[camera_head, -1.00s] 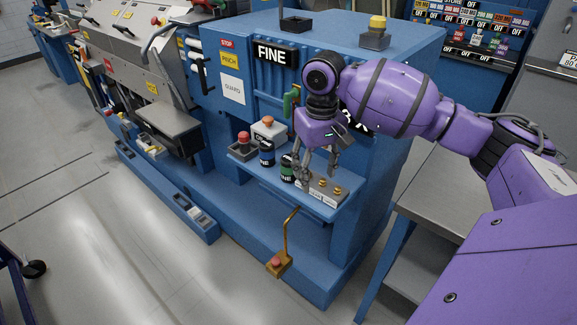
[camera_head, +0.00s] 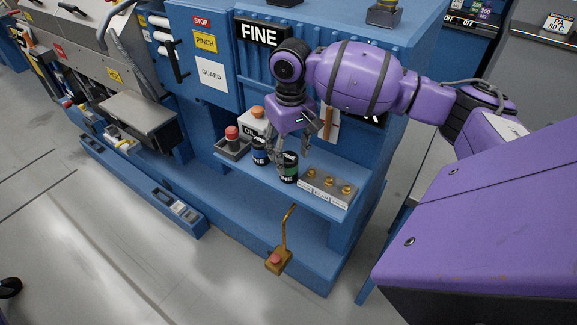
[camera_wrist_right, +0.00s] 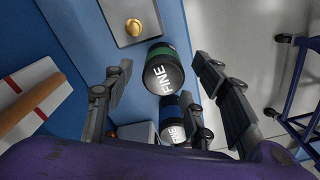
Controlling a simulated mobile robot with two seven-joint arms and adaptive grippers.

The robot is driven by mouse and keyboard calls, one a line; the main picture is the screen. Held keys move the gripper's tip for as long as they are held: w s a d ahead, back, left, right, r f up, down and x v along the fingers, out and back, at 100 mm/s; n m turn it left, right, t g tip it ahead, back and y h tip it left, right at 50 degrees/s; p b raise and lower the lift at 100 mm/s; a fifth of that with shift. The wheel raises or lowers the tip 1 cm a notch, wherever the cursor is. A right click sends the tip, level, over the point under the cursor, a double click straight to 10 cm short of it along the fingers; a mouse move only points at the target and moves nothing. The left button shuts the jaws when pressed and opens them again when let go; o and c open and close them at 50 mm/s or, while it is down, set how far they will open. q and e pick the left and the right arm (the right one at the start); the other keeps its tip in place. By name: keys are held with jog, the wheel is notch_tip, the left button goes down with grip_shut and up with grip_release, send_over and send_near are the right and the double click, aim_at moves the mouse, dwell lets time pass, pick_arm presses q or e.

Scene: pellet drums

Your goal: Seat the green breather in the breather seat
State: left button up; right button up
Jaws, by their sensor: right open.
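A dark canister with a green band and "FINE" on its cap (camera_head: 289,173) stands on the blue shelf; I take it as the green breather. It shows large in the right wrist view (camera_wrist_right: 165,72). My right gripper (camera_head: 291,158) is open over it, its fingers on either side in the right wrist view (camera_wrist_right: 160,82); I cannot tell whether they touch it. A pale plate with brass fittings (camera_head: 327,188) lies to its right on the shelf; one fitting also shows in the right wrist view (camera_wrist_right: 133,27). Which part is the breather seat is unclear. My left gripper is not in view.
A blue-banded canister (camera_head: 260,151) stands close left of the green one. Further left are a grey tray (camera_head: 233,150) with a red-topped item and a white box with an orange knob (camera_head: 254,121). A red-button pedal (camera_head: 277,260) sticks out below the shelf.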

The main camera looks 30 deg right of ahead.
aim_at(290, 156)
notch_tip(290, 156, down, 3)
jog(key=shift+f, duration=0.15)
jog(key=shift+c, duration=0.4)
jog(key=c, duration=1.1)
jog(key=shift+c, duration=0.5)
jog(key=shift+r, duration=0.2)
